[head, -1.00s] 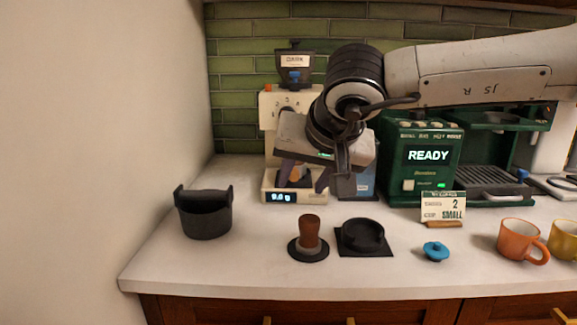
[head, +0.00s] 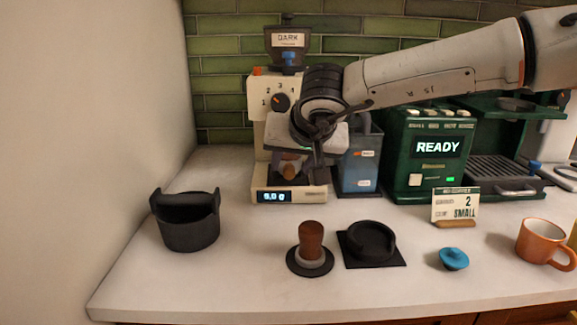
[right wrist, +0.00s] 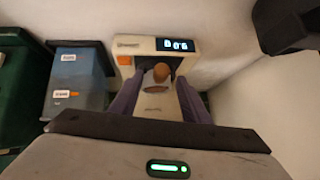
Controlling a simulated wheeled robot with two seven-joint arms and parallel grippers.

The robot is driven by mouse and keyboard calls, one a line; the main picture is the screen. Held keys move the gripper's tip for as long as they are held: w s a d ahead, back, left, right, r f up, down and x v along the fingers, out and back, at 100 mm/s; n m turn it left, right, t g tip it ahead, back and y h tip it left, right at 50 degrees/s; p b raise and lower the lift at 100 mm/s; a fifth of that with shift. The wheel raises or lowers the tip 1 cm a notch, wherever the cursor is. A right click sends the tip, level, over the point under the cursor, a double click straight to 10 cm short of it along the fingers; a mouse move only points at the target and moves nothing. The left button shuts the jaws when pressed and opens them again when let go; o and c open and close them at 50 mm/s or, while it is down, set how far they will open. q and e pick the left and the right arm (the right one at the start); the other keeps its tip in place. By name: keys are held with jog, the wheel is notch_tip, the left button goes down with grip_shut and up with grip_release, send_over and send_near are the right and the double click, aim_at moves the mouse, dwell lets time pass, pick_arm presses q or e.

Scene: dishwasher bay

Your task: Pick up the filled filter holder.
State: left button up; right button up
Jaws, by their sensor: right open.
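The filter holder shows as a rounded brown handle end (right wrist: 161,72) at the base of the cream grinder (right wrist: 150,45) in the right wrist view. In the head view its brown end (head: 289,170) shows low in front of the grinder, partly covered by my right gripper. The basket and what is in it are hidden. My right gripper (right wrist: 161,82) is open, with one finger on each side of the handle in the wrist view; I cannot tell if they touch it. In the head view my right gripper (head: 306,160) hangs before the grinder. My left gripper is not in view.
A blue container (head: 361,165) and the green coffee machine (head: 428,150) stand right of the grinder. A black bin (head: 188,225), tamper (head: 311,240), black stand (head: 372,242), blue lid (head: 454,258), sign (head: 455,205) and orange mug (head: 541,243) are on the counter.

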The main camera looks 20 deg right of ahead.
aim_at(289, 167)
jog(key=x, duration=0.2)
jog(key=shift+w+f, duration=0.15)
jog(key=shift+w, duration=0.1)
jog(key=c, duration=1)
grip_shut()
